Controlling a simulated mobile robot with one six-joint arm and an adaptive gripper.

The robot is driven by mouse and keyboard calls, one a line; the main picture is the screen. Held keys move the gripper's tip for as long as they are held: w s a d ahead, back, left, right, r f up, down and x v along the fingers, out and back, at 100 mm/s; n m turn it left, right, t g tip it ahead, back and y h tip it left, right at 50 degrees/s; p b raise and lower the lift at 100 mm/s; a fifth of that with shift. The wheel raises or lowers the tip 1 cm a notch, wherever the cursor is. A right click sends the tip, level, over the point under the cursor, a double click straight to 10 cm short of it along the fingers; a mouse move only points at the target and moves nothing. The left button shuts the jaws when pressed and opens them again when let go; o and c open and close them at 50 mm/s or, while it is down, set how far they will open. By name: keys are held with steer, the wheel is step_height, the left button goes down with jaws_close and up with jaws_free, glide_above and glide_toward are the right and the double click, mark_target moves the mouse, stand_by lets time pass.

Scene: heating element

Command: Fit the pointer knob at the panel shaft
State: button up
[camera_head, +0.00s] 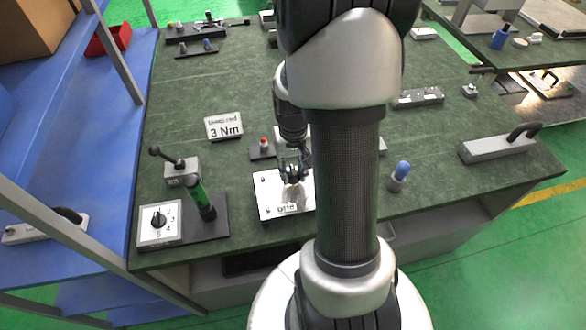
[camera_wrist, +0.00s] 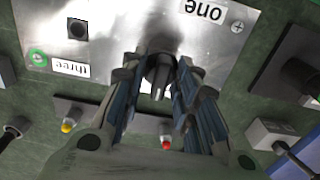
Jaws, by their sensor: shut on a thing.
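A metal panel (camera_head: 268,200) lies near the front edge of the green bench. It fills the upper part of the wrist view (camera_wrist: 118,50), with labels "one" and "three", a square hole and a green-ringed fitting. My gripper (camera_head: 292,172) points down over the panel. In the wrist view its fingers (camera_wrist: 160,82) are shut around a dark, rounded piece with a grey metal part, seemingly the pointer knob (camera_wrist: 160,70). The panel shaft cannot be made out; the fingers and the held piece hide that spot. I cannot tell whether the knob touches the panel.
A blue-topped piece (camera_head: 400,174) stands right of my arm. The bench's middle left is mostly clear.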

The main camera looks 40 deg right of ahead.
mark_target(293, 177)
steer(key=shift+f+b, duration=1.25)
steer(key=shift+f, duration=0.45)
steer(key=o, duration=0.9)
steer(key=shift+r, duration=0.1)
step_height(293, 177, up, 12)
stand_by(0.4)
